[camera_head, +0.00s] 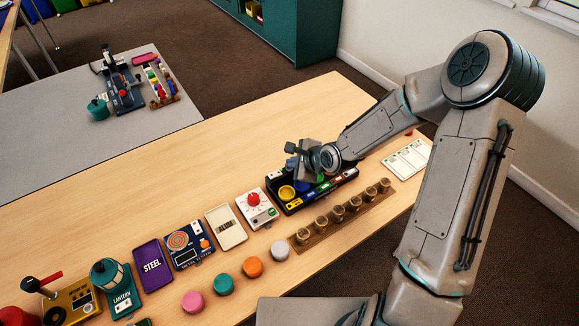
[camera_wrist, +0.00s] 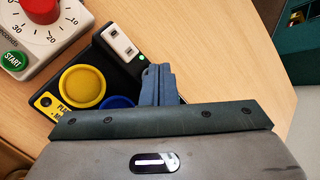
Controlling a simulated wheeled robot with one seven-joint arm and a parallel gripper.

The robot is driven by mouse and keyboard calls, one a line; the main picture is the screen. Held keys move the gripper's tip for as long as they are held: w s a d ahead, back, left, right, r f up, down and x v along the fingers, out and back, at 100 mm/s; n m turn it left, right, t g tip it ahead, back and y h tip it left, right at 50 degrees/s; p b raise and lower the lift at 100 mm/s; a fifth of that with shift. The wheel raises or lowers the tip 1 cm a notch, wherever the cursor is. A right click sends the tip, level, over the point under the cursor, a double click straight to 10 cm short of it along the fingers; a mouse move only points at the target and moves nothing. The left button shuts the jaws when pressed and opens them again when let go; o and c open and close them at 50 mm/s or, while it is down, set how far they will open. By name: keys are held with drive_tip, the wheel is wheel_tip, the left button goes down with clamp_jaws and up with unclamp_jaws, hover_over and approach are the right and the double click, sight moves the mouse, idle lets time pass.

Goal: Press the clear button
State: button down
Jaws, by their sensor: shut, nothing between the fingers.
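A black console (camera_head: 272,199) with coloured dome buttons stands on the wooden table, below my gripper. In the wrist view the console (camera_wrist: 118,72) shows a yellow dome button (camera_wrist: 82,86), part of a blue dome button (camera_wrist: 117,101) and a small white switch-like piece (camera_wrist: 119,41). No label reading "clear" is legible in either view. My gripper (camera_wrist: 160,72) is shut and empty, with its fingertips over the console's edge beside the white piece. In the head view my gripper (camera_head: 291,164) hides part of the console. Contact cannot be told.
A white timer (camera_head: 262,216) with a red knob and green START button (camera_wrist: 14,61) stands left of the console. A wooden strip with several jars (camera_head: 338,214) lies in front. White cards (camera_head: 408,158) lie to the right. The table behind the console is clear.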

sight(292, 170)
idle(0.4)
drive_tip(key=shift+r+p, duration=0.8)
drive_tip(key=shift+p, duration=0.15)
wheel_tip(292, 170, up, 5)
drive_tip(key=p, duration=0.5)
idle(0.5)
